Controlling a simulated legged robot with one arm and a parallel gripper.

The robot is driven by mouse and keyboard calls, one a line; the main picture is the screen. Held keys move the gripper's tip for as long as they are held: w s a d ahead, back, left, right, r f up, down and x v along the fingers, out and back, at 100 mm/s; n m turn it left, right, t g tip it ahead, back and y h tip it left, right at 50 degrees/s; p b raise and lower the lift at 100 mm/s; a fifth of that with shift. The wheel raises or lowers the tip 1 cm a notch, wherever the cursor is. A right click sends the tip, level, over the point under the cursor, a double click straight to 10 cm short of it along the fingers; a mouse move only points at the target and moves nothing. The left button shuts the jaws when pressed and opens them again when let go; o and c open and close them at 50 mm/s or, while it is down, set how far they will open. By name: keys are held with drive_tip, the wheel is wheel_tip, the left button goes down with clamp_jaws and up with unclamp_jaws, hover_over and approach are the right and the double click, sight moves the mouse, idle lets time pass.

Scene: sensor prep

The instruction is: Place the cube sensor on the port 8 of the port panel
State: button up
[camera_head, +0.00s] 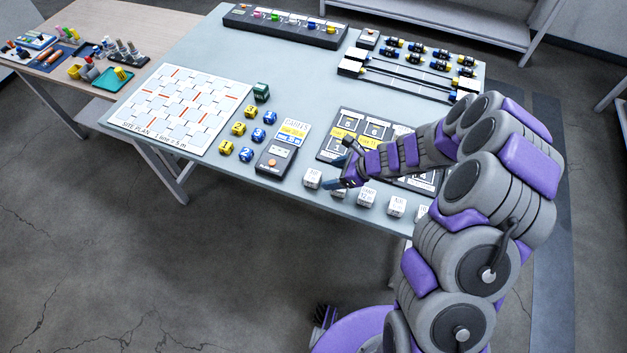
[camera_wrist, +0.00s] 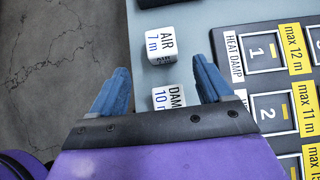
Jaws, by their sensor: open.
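White cube sensors stand in a row along the table's near edge. One marked AIR 7 m (camera_head: 312,178) is at the left end; it also shows in the wrist view (camera_wrist: 151,46). The cube beside it, marked DAM and 10 m (camera_wrist: 168,98), lies between my finger lines, partly hidden by my gripper's body. My gripper (camera_wrist: 160,66) is open and empty above these cubes, its blue fingers apart. In the head view my gripper (camera_head: 335,173) covers part of the second cube. The black port panel (camera_wrist: 281,82) has numbered ports; 1 and 2 are readable. I cannot make out port 8.
More white cubes (camera_head: 397,206) continue to the right under my arm. My arm covers part of the port panel (camera_head: 346,112).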

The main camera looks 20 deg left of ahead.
sight(315, 175)
drive_tip(key=b+x, duration=0.1)
drive_tip(key=x, duration=0.3)
drive_tip(key=shift+a, duration=0.2)
drive_tip(key=shift+w+b+x, duration=0.1)
drive_tip(key=shift+b+x, duration=0.4)
drive_tip(key=shift+x, duration=0.8)
drive_tip(key=shift+w+b+x, duration=0.15)
drive_tip(key=shift+b+x, duration=0.35)
drive_tip(key=shift+x, duration=0.8)
drive_tip(key=shift+a, duration=0.25)
drive_tip(key=shift+d+r, duration=0.15)
drive_tip(key=shift+d, duration=0.1)
drive_tip(key=c, duration=0.5)
drive_tip(key=shift+a, duration=0.1)
drive_tip(key=c, duration=0.7)
